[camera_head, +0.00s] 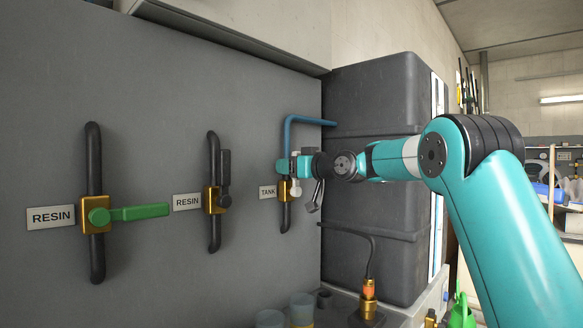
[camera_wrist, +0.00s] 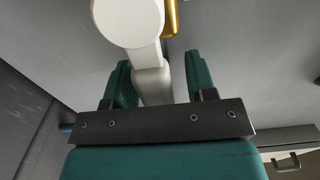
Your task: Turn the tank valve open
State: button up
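The tank valve has a brass body (camera_head: 284,190) on a dark vertical pipe, right of the TANK label (camera_head: 268,192). Its white handle (camera_head: 296,187) shows small in the head view, partly covered by my gripper (camera_head: 291,166). In the wrist view the white handle (camera_wrist: 128,20) has a round hub at the top, and its lever runs down between the two green fingers of my gripper (camera_wrist: 160,78). The fingers are apart, one on each side of the lever. A gap shows at the right finger; contact at the left finger cannot be told.
Two RESIN valves are on the grey wall to the left, one with a green handle (camera_head: 140,212) and one with a black handle (camera_head: 224,172). A blue pipe (camera_head: 300,118) runs above the tank valve to the large dark tank (camera_head: 372,100). Jars (camera_head: 302,308) stand below.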

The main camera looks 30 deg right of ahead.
jog(key=b+v, duration=0.2)
jog(key=v, duration=1.5)
jog(key=shift+s, duration=0.2)
